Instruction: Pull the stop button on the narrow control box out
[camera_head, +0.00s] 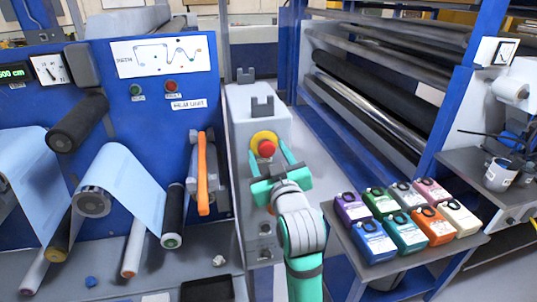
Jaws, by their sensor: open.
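The narrow control box (243,117) is a grey upright cabinet in the middle of the head view. Its stop button (267,148) is a red knob on a yellow round base. My gripper (270,155) is teal and open, with one finger on each side of the red knob. I cannot tell whether the fingers touch the knob. My wrist hides part of the box below the button. Whether the button is pressed in or out cannot be made out.
An orange handle (203,175) stands close on the left, on the blue machine panel (101,114). A small table (379,272) with several coloured packs (405,228) is at the right. Grey fittings (262,105) stick up behind the button.

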